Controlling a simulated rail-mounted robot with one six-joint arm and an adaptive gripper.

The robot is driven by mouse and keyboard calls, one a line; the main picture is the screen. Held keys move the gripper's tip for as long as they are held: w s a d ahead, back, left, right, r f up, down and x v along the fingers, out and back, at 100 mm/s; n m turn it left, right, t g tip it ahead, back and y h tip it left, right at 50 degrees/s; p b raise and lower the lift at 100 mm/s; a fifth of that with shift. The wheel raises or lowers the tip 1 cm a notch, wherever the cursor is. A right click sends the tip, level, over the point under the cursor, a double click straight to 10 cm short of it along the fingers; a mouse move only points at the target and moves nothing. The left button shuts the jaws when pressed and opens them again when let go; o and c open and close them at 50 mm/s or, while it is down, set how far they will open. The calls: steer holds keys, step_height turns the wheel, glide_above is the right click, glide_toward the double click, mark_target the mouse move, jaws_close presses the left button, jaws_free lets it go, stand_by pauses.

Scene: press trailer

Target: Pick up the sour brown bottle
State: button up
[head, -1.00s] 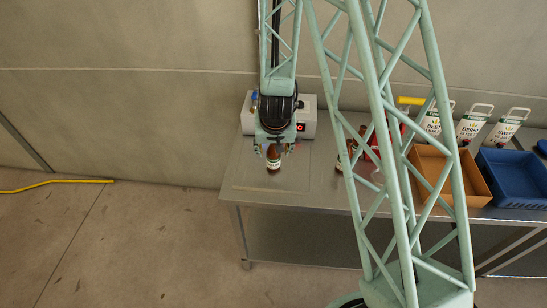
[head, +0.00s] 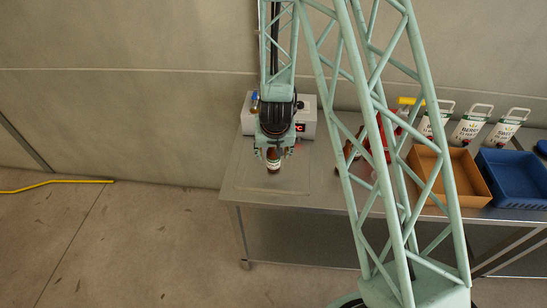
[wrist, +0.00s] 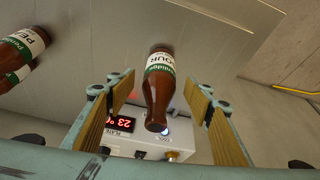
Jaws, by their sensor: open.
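The sour brown bottle (wrist: 158,90) has a white and green label on which "OUR" can be read. In the wrist view its neck points toward my palm, between the two fingers, with a gap on each side. My gripper (wrist: 157,88) is open, with tan finger pads, and holds nothing. In the head view the bottle (head: 273,166) stands upright on the left part of the metal table, directly below my gripper (head: 273,156), which hides its top.
A white box with a red display (head: 306,118) stands just behind the bottle, close to my gripper. To the right on the table are a red object (head: 382,140), an orange-brown tray (head: 468,190), a blue crate (head: 515,185) and white labelled containers (head: 470,127). The table's front-left area is clear.

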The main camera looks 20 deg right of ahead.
mark_target(273, 156)
steer(key=shift+p+x, duration=0.45)
steer(key=shift+x, duration=1.85)
steer(key=c, duration=1.3)
steer(key=shift+r, duration=0.2)
steer(key=shift+r, duration=4.85)
